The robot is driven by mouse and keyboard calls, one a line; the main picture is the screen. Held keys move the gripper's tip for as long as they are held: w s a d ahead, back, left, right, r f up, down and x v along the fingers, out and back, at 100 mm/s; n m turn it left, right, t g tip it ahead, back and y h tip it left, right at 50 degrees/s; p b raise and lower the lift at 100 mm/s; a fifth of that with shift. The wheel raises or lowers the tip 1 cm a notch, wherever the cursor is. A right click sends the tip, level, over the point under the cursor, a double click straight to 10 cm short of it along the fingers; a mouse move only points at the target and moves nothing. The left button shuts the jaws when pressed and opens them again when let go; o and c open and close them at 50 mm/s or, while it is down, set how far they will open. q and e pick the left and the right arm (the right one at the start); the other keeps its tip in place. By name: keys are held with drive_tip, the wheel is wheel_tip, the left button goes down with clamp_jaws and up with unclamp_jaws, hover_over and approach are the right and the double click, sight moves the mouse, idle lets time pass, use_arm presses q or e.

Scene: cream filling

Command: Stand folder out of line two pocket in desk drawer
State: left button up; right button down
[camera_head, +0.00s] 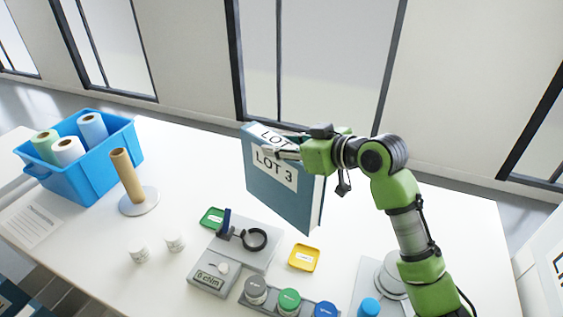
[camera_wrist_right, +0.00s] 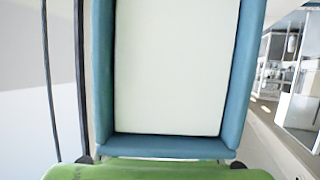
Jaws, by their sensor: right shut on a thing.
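A teal folder (camera_head: 268,196) with white "LOT 3" labels hangs upright above the white table. The folder's teal cover also shows in the right wrist view (camera_wrist_right: 170,145), close to the camera and around a pale inner area. My left gripper is not in view. A dark teal thing with a white label (camera_head: 8,302) is cut off at the bottom left corner. I cannot make out a desk drawer or its pockets.
A blue crate (camera_head: 95,178) with several rolls stands at the left, near a brown post (camera_head: 127,176). A scale (camera_head: 210,279), a yellow dish (camera_head: 304,257), a green dish (camera_head: 212,217) and several jars stand below the folder. The table's back right is clear.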

drive_tip(key=w+f+p, duration=0.1)
drive_tip(key=w+f, duration=0.4)
drive_tip(key=f, duration=0.3)
drive_tip(key=shift+d+f, duration=0.3)
drive_tip(key=shift+f, duration=0.1)
drive_tip(key=shift+w+f, duration=0.1)
drive_tip(key=c, duration=1.8)
unclamp_jaws()
drive_tip(key=shift+f, duration=0.2)
drive_tip(key=o, duration=0.4)
drive_tip(key=shift+r, duration=0.15)
